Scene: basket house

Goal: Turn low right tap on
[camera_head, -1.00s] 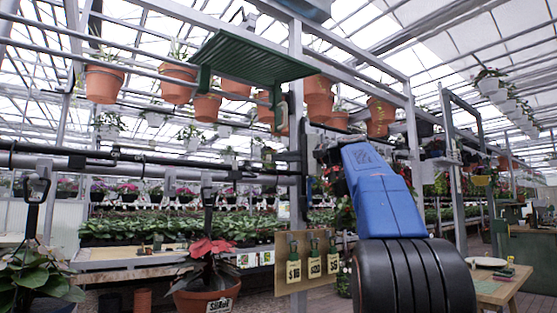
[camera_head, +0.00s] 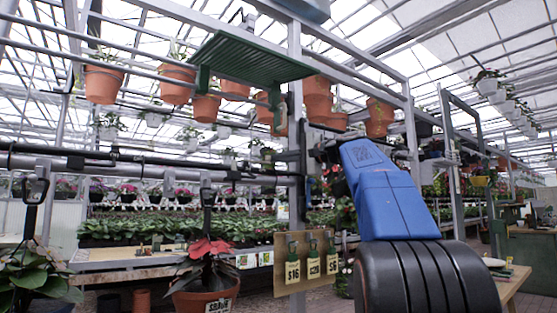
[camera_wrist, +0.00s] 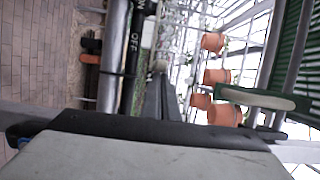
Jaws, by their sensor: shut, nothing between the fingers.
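In the head view, the horizontal pipes (camera_head: 140,163) with black fittings (camera_head: 75,161) reach the metal post at the middle. I cannot tell which fitting is the low right tap. My gripper (camera_head: 318,152) is beside that post, small and dark, with its fingers hard to make out. It is shut and empty. Whether it touches the tap is hidden.
A green slatted shelf (camera_head: 252,60) and terracotta pots (camera_head: 318,95) hang above. A metal post (camera_head: 297,190) stands close to my gripper. A potted red plant (camera_head: 207,293) and a tag board (camera_head: 306,262) are below. A wooden table (camera_head: 512,283) is at right.

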